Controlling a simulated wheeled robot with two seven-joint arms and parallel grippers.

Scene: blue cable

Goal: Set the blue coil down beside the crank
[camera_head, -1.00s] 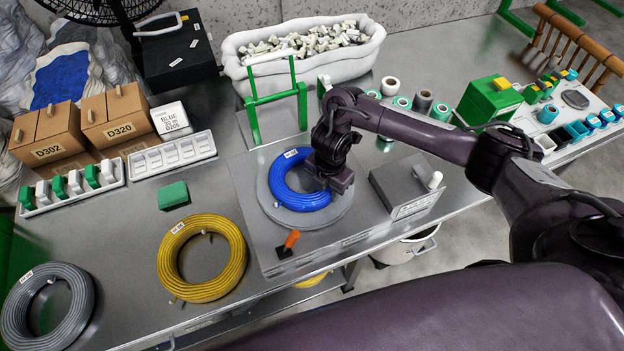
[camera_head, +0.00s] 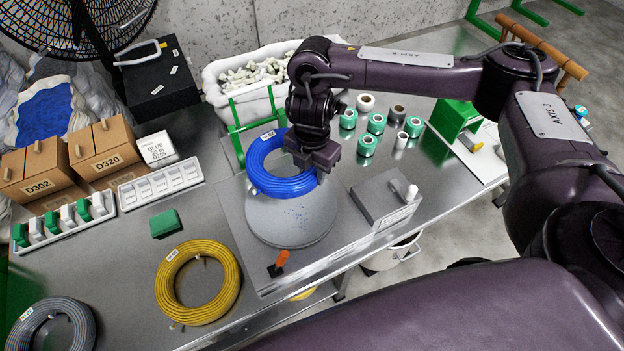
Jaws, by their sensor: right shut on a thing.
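The blue coil (camera_head: 262,173) is held up off the machine, above a round grey drum (camera_head: 290,222) whose side and front now show below it. My right gripper (camera_head: 318,160) is shut on the coil's right side; the fingers' grip is partly hidden by the gripper body. On the machine plate, a small orange-handled lever (camera_head: 280,261) stands at the front left, and a grey box (camera_head: 375,196) with a white knob stands to the right of the drum. I cannot tell for certain which of these is the crank. My left gripper is not in view.
A yellow coil (camera_head: 233,292) and a grey coil (camera_head: 88,325) lie at the front left. A green block (camera_head: 166,224) sits behind the yellow coil. A green frame (camera_head: 233,135) stands close behind the blue coil. Spools (camera_head: 367,146) stand behind the grey box.

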